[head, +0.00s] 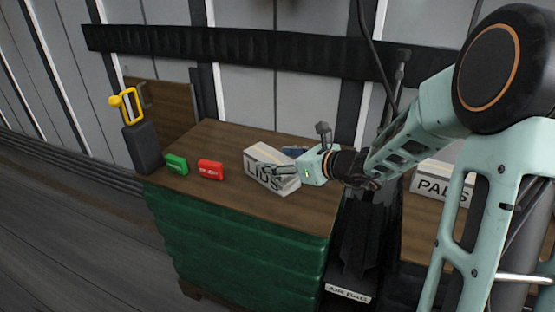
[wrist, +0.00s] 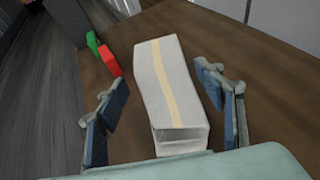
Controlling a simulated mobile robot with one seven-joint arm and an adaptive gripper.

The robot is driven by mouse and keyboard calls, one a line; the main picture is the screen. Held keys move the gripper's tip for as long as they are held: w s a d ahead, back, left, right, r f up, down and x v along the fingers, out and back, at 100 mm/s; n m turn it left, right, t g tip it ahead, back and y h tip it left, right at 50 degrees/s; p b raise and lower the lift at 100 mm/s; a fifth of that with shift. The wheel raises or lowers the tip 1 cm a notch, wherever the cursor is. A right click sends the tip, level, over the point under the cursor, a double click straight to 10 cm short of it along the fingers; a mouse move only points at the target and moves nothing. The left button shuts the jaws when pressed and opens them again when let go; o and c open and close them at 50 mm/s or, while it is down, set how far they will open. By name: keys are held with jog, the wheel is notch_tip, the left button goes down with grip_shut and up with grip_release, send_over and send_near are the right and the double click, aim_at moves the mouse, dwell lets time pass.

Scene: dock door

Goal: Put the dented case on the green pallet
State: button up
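A white case marked LIDS (head: 268,172) lies on the brown top of a green-sided stack. In the wrist view the case (wrist: 165,85) has a tan tape stripe, and its near end looks creased and pushed in. My gripper (head: 290,172) is at the right end of the case. In the wrist view my gripper (wrist: 165,105) is open, with one finger on each side of the case and gaps visible. The green stack (head: 235,245) is the only large green thing in view; I cannot tell whether it is the green pallet.
A green box (head: 176,164) and a red box (head: 210,170) sit left of the case. A dark post (head: 142,148) with a yellow handle (head: 127,105) stands at the left corner. A case marked PALS (head: 440,187) is at right. A black AIR BAG unit (head: 350,265) stands between.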

jog(key=shift+r, duration=0.15)
jog(key=shift+s+d+r+p, duration=0.1)
jog(key=shift+d+r+p, duration=0.1)
jog(key=shift+p, duration=0.1)
jog(key=p+v, duration=0.3)
jog(key=v, duration=0.8)
jog(key=shift+s, duration=0.25)
jog(key=shift+d, duration=0.2)
